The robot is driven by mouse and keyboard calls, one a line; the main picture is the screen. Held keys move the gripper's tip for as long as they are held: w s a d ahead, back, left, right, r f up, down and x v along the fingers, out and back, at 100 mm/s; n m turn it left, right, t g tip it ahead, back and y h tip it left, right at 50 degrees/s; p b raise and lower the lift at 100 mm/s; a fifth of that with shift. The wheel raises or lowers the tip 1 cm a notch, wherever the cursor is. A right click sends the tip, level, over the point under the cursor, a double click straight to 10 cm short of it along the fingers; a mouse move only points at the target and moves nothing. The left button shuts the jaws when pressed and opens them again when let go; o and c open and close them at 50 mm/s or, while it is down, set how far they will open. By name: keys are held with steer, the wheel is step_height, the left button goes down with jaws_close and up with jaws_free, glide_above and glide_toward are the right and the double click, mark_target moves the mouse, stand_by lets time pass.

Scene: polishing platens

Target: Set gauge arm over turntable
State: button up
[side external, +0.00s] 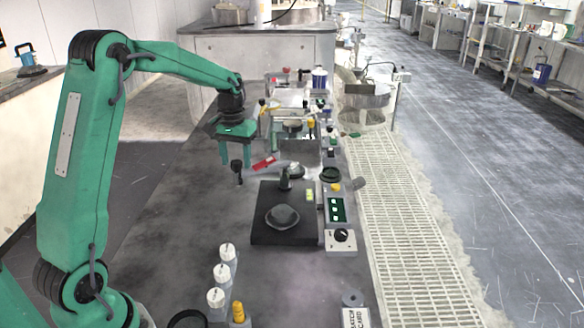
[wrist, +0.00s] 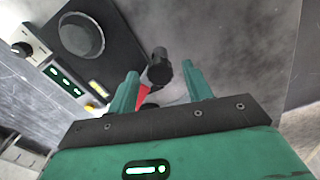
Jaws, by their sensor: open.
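The turntable is a dark round disc (side external: 282,217) on a black square base (side external: 262,238), in the middle of the bench in the side view. The disc also shows at the upper left of the wrist view (wrist: 80,35). What looks like the gauge arm has a black upright knob (side external: 237,168) and a red bar (side external: 264,163), behind and left of the turntable. In the wrist view the black knob (wrist: 159,68) stands between the fingertips, with the red bar (wrist: 143,94) below it. My gripper (side external: 239,160) is open above the knob; contact cannot be told.
A dark post (side external: 285,178) stands at the base's back edge. A control panel (side external: 337,210) and a knob box (side external: 341,240) line its right side. Several white-capped bottles (side external: 216,298) stand at the front. Cluttered fixtures (side external: 295,125) lie behind. The bench left of the turntable is clear.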

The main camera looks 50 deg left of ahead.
steer(key=shift+f, duration=0.3)
steer(key=shift+c, duration=0.2)
jaws_close()
steer(key=shift+d, duration=0.1)
steer(key=w+d+n, duration=0.4)
steer(key=d+n, duration=0.8)
steer(key=d, duration=0.2)
stand_by(0.5)
steer(key=shift+d, duration=0.1)
